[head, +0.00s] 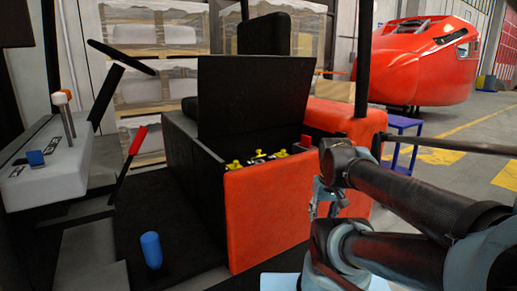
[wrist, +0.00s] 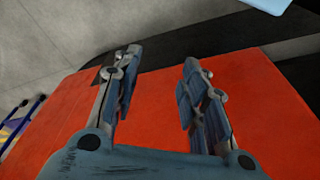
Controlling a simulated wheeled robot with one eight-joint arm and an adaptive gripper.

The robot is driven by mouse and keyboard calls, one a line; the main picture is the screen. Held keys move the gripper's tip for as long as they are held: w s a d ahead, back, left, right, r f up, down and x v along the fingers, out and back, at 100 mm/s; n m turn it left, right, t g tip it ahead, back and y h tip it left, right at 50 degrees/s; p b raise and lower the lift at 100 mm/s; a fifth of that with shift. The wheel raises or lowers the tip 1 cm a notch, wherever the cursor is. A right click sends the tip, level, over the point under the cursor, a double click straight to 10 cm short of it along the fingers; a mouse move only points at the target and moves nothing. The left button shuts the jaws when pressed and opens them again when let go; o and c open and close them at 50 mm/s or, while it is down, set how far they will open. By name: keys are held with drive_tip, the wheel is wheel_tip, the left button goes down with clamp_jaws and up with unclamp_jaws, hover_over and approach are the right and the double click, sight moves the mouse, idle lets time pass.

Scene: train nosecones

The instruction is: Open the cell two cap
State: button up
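Several yellow caps (head: 257,155) sit in a row in the open compartment of an orange-red vehicle, in the head view. They are small there, and I cannot tell which is the cell two cap or whether any cap is open. No cap shows in the wrist view. My gripper (head: 322,200) hangs to the right of the caps and lower, beside the orange-red body panel (head: 266,215). In the wrist view, the two fingers of my gripper (wrist: 161,62) are apart with nothing between them. The orange-red panel (wrist: 155,100) lies beyond them.
A raised black cover (head: 253,100) stands behind the caps. A black steering wheel (head: 120,57) and a grey console (head: 45,165) with levers are at left. A blue knob (head: 151,248) stands on the floor plate. A blue stand (head: 402,125) is behind my arm.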

drive_tip(key=w+a+r+n+g, duration=0.15)
drive_tip(key=w+a+r, duration=0.25)
drive_tip(key=w+r, duration=0.4)
drive_tip(key=w+a+r+n, duration=0.2)
drive_tip(key=w+a+r, duration=0.2)
drive_tip(key=w+r, duration=0.35)
drive_tip(key=w+a+r+n, duration=0.1)
drive_tip(key=w+a+r, duration=0.3)
drive_tip(key=w+r, duration=0.45)
drive_tip(key=w+a+r+n, duration=0.2)
drive_tip(key=w+a+r, duration=0.3)
drive_tip(key=w+a, duration=0.4)
drive_tip(key=shift+g, duration=0.35)
drive_tip(key=f, duration=1.1)
drive_tip(key=s+f, duration=0.1)
drive_tip(key=f, duration=0.4)
drive_tip(key=shift+a+f, duration=0.2)
drive_tip(key=shift+f, duration=0.15)
drive_tip(key=shift+c, duration=0.5)
clamp_jaws()
